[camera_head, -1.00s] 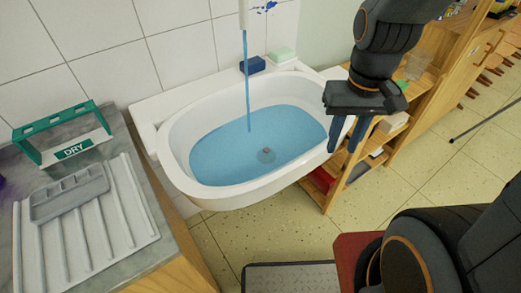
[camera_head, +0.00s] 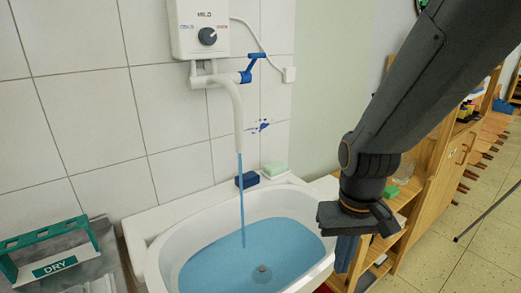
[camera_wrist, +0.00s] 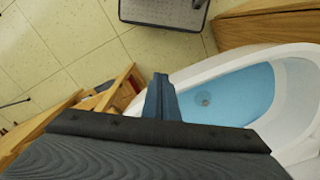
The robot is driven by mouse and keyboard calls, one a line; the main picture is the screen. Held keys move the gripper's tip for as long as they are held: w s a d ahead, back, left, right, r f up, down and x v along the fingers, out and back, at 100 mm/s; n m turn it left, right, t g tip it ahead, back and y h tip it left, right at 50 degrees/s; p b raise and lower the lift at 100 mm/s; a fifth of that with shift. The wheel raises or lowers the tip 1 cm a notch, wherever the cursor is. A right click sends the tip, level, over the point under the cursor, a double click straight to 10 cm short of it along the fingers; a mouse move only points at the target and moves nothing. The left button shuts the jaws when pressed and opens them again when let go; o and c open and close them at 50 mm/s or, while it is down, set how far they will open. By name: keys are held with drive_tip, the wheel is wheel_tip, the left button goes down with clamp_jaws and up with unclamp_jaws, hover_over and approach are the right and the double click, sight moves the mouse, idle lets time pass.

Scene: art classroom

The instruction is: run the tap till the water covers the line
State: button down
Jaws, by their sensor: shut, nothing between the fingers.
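A white wall-mounted spout (camera_head: 238,125) pours a thin stream of blue water (camera_head: 242,195) into the white sink (camera_head: 165,263). Blue water (camera_head: 215,268) fills much of the basin, and the drain shows through it. A blue tap lever (camera_head: 252,68) sits on the pipe under the white water heater (camera_head: 200,35). No line can be made out in the basin. My gripper (camera_head: 345,255) is shut and empty, beside the sink's right rim, below the lever. The wrist view shows its blue fingers (camera_wrist: 161,95) together and the water (camera_wrist: 235,95) beyond.
A green rack (camera_head: 45,240) marked DRY stands at the left. Wooden shelves (camera_head: 415,200) stand at the right, behind my arm.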

drive_tip(key=w+d+n+t, duration=0.1)
drive_tip(key=w+n+t, duration=0.35)
drive_tip(key=w, duration=0.75)
drive_tip(key=n+t+y, duration=1.4)
drive_tip(key=n+t, duration=0.3)
drive_tip(key=n, duration=0.3)
approach(259, 57)
drive_tip(key=shift+g, duration=0.25)
drive_tip(key=p+x, duration=0.4)
drive_tip(key=x, duration=0.1)
drive_tip(key=shift+s+r, duration=0.1)
drive_tip(key=shift+r, duration=0.15)
drive_tip(key=shift+w+a+r+p, duration=0.25)
drive_tip(key=shift+w+p, duration=0.1)
drive_tip(key=shift+w, duration=0.2)
drive_tip(key=shift+r, duration=0.1)
